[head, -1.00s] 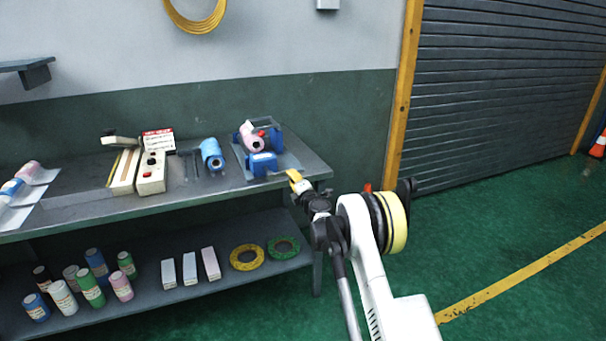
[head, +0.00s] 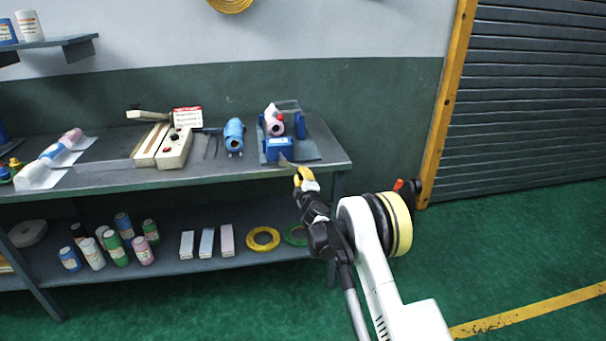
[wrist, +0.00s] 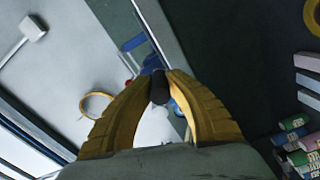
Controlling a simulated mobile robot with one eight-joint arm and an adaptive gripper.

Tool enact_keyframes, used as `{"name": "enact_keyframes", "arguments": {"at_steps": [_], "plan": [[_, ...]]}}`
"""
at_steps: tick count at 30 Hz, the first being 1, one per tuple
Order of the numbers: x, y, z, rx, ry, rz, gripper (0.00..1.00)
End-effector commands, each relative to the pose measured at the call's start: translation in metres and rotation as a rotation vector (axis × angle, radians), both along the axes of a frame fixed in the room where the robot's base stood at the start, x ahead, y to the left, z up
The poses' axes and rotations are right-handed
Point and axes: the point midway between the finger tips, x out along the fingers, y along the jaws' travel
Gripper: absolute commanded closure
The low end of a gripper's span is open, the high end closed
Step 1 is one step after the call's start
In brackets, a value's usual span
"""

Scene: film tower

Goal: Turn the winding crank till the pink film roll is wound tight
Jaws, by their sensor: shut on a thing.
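The pink film roll (head: 275,126) sits in the blue winder (head: 279,149) near the right end of the bench top. In the head view my gripper (head: 301,174) is at the bench's front edge, just right of and below the winder. In the wrist view my yellow fingers (wrist: 160,85) are shut on a dark knob, the grip of the winding crank (wrist: 159,88). Part of the blue winder (wrist: 135,50) shows beyond the fingertips. The crank's arm is mostly hidden by the fingers, and I cannot tell how tight the roll is.
Green floor is free at the right, before the grey shutter (head: 535,120).

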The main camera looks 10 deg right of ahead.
Motion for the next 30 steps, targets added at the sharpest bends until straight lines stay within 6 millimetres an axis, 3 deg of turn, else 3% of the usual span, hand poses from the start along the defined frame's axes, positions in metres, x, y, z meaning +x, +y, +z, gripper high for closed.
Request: {"name": "enact_keyframes", "arguments": {"at_steps": [11, 12, 14, 15, 25, 30], "plan": [[0.000, 0.000, -0.001, 0.003, 0.000, 0.000, 1.00], [0.000, 0.000, -0.001, 0.003, 0.000, 0.000, 0.80], [0.000, 0.000, -0.001, 0.003, 0.000, 0.000, 0.62], [0.000, 0.000, -0.001, 0.003, 0.000, 0.000, 0.57], [-0.003, 0.000, 0.000, 0.003, 0.000, 0.001, 0.57], [-0.028, -0.001, 0.000, 0.003, 0.000, 0.001, 0.57]]}}
